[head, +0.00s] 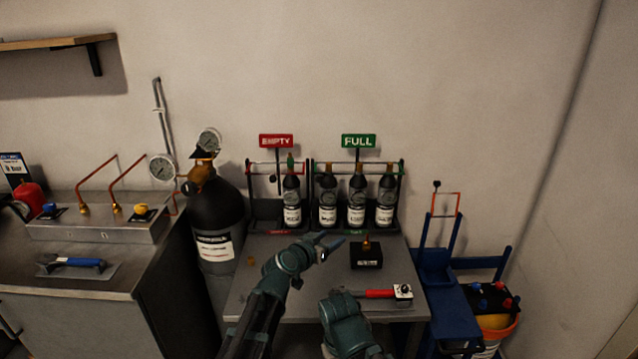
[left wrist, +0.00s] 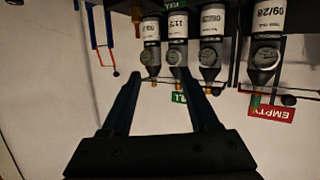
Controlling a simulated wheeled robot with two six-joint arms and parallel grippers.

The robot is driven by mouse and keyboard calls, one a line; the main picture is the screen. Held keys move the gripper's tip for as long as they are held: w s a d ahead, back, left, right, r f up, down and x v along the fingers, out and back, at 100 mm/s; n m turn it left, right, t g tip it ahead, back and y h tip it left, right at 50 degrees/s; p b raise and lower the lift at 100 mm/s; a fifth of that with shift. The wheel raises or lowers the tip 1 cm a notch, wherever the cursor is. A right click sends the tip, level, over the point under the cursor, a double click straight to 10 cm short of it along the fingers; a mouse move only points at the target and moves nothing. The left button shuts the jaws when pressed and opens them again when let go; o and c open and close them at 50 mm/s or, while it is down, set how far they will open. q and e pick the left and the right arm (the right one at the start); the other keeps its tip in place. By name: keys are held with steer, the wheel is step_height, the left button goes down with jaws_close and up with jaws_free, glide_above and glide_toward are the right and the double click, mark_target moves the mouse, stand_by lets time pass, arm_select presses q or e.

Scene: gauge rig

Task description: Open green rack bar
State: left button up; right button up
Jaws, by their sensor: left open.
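The green rack (head: 358,232), under a green FULL sign (head: 358,140), holds three dark bottles with white labels. Its thin bar (head: 344,162) runs across at bottle-neck height and looks closed. In the upside-down left wrist view the bar (left wrist: 190,85) crosses near the bottle necks. My left gripper (head: 327,242) is open and empty, in front of the rack and below the bar. In the left wrist view its fingers (left wrist: 165,76) are spread towards the bottles. My right gripper (head: 338,299) is low over the table front, its fingers hard to make out.
The red EMPTY rack (head: 276,232) holds one bottle beside the green rack. A black block (head: 366,256) with a brass fitting and a red-handled tool (head: 380,293) are on the table. A large black cylinder (head: 217,225) stands left, a blue cart (head: 440,280) right.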

mark_target(319, 180)
arm_select(q)
steer(key=w+a+r+n+t+y, duration=0.3)
steer(key=w+r+n+t+y, duration=0.3)
steer(key=w+y, duration=0.25)
steer(key=shift+h, duration=0.35)
steer(key=w, duration=1.4)
steer(key=shift+d+r, duration=0.1)
steer(key=shift+r, duration=0.1)
steer(key=shift+c, duration=0.2)
jaws_close()
steer(key=shift+s, duration=0.1)
